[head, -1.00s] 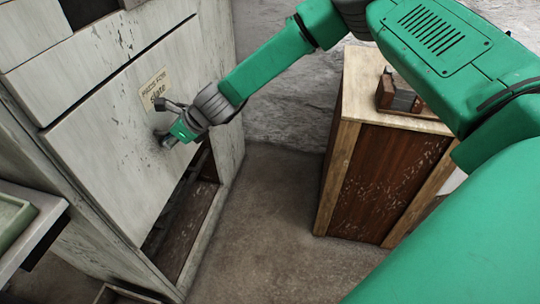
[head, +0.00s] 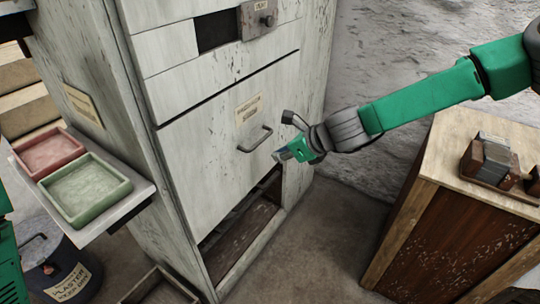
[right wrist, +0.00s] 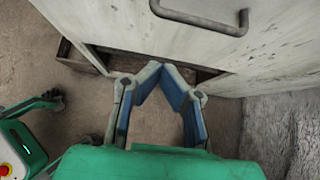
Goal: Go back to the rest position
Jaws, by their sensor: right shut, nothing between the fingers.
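My right gripper (head: 280,156) is shut and empty, just right of and below the metal handle (head: 256,141) on the cabinet's large white front panel (head: 205,150). In the right wrist view the fingertips of my right gripper (right wrist: 161,72) come together, with blue inner pads. The handle (right wrist: 200,27) lies beyond them, apart from the fingers. A dark, gripper-like part, seemingly my left gripper (right wrist: 48,103), shows small at the left of the right wrist view. Its jaws cannot be made out.
A wooden cabinet (head: 420,235) with a dark block tool (head: 490,160) on top stands right. Red (head: 48,152) and green (head: 88,190) trays sit on a shelf left, above a plaster bucket (head: 68,275). An opening (head: 240,235) gapes below the panel. Floor between the cabinets is clear.

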